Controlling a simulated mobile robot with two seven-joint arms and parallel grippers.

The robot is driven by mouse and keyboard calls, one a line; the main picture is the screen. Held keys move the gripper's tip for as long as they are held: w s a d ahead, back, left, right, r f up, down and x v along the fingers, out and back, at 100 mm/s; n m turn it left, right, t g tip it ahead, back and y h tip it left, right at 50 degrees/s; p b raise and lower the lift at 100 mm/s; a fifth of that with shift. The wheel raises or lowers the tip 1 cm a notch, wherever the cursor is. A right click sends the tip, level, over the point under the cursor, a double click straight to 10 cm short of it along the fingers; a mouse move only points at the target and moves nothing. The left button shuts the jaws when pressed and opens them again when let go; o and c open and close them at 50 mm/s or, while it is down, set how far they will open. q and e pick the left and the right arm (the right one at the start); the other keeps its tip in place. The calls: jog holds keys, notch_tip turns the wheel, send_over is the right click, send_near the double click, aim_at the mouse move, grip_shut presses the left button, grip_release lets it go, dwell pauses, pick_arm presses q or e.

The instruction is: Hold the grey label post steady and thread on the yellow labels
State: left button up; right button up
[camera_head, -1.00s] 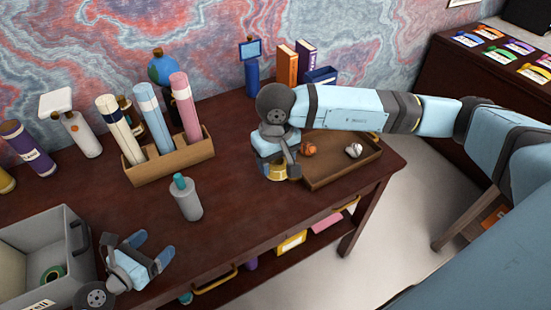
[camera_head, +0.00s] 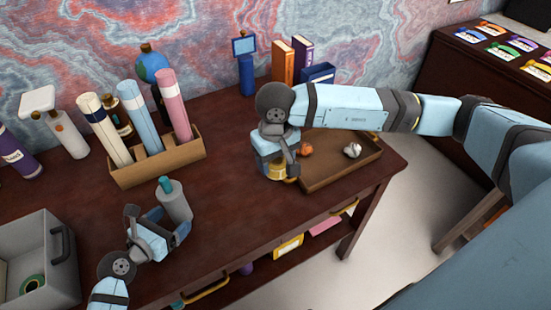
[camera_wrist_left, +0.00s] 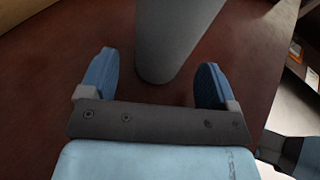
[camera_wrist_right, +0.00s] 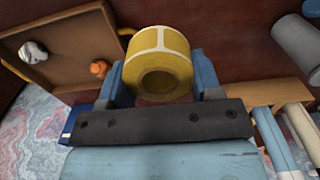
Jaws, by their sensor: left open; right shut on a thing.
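The grey label post (camera_head: 175,204), a grey cylinder with a teal top, stands upright on the desk left of centre. My left gripper (camera_head: 168,224) is open at the post, coming from the front left. In the left wrist view the post (camera_wrist_left: 172,40) stands between the two blue fingertips, with a gap on each side. My right gripper (camera_wrist_right: 158,88) is shut on the yellow labels (camera_wrist_right: 160,62), a roll with an open core facing the camera. In the head view the roll (camera_head: 277,171) is partly hidden beneath the right gripper, close above the desk by the tray.
A wooden rack (camera_head: 160,168) with several tall rolls stands behind the post. A brown tray (camera_head: 345,172) with an orange and a whitish lump lies at right. A grey bin (camera_head: 58,283) is at front left. Desk between the post and right gripper is clear.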

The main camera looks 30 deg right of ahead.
pick_arm(q)
jog(key=shift+x, duration=1.35)
pick_arm(e)
jog(key=shift+r, duration=0.3)
pick_arm(q)
jog(key=shift+r, duration=0.1)
jog(key=c, duration=0.8)
jog(key=shift+o, duration=0.2)
pick_arm(e)
jog(key=w+a+r, duration=0.2)
jog(key=a, duration=0.6)
jog(key=w+a+r, duration=0.2)
jog(key=w+a, duration=0.1)
jog(key=a, duration=0.5)
jog(key=w+a+r, duration=0.2)
jog(key=w+a, duration=0.1)
jog(key=a, duration=0.5)
jog(key=shift+a, duration=0.15)
